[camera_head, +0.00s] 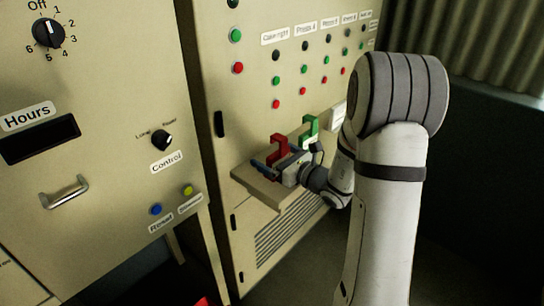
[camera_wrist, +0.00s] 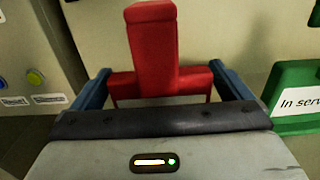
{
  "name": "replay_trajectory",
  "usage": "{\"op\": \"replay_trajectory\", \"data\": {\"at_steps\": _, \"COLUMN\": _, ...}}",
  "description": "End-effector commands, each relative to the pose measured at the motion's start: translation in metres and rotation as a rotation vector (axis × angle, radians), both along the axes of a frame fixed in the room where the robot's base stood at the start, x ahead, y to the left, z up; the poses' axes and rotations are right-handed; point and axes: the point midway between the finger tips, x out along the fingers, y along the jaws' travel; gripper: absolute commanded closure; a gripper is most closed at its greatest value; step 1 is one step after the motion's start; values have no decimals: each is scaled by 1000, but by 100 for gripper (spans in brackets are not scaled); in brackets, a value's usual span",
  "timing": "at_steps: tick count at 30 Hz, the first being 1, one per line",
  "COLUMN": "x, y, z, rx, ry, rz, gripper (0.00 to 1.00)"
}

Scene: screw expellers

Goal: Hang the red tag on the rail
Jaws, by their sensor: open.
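The red tag (camera_head: 280,146) stands upright, hooked top up, at the small beige shelf on the cabinet. In the wrist view the red tag (camera_wrist: 155,48) has a tall middle part and a wide lower part. My gripper (camera_head: 275,161) is at the tag, over the shelf. In the wrist view my gripper (camera_wrist: 163,85) is open, with one blue finger on each side of the tag's lower part. I cannot tell whether the fingers touch it. The tag's lower front is hidden by my gripper. I cannot make out the rail for certain.
A green tag (camera_head: 309,130) stands just right of the red one; its label shows in the wrist view (camera_wrist: 303,102). The shelf (camera_head: 262,190) juts from the cabinet. Left is a control panel with a metal handle (camera_head: 65,193). A red thing (camera_head: 203,301) shows at the bottom edge.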

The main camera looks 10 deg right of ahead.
Motion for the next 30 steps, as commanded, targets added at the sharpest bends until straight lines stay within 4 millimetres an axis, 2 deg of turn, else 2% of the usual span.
{"op": "replay_trajectory", "data": {"at_steps": 5, "x": -19, "y": -15, "z": 1, "rx": 1, "ry": 1, "rz": -5, "gripper": 2}}
{"op": "replay_trajectory", "data": {"at_steps": 15, "x": -77, "y": -56, "z": 1, "rx": 1, "ry": 1, "rz": -4, "gripper": 2}}
{"op": "replay_trajectory", "data": {"at_steps": 22, "x": -95, "y": -68, "z": 1, "rx": -1, "ry": 0, "rz": 2, "gripper": 2}}
{"op": "replay_trajectory", "data": {"at_steps": 26, "x": -105, "y": -49, "z": 5, "rx": -58, "ry": -5, "rz": 84, "gripper": 2}}
{"op": "replay_trajectory", "data": {"at_steps": 29, "x": -124, "y": -10, "z": 9, "rx": -186, "ry": -17, "rz": 257, "gripper": 2}}
{"op": "replay_trajectory", "data": {"at_steps": 30, "x": -136, "y": 7, "z": 9, "rx": -259, "ry": -28, "rz": 347, "gripper": 2}}
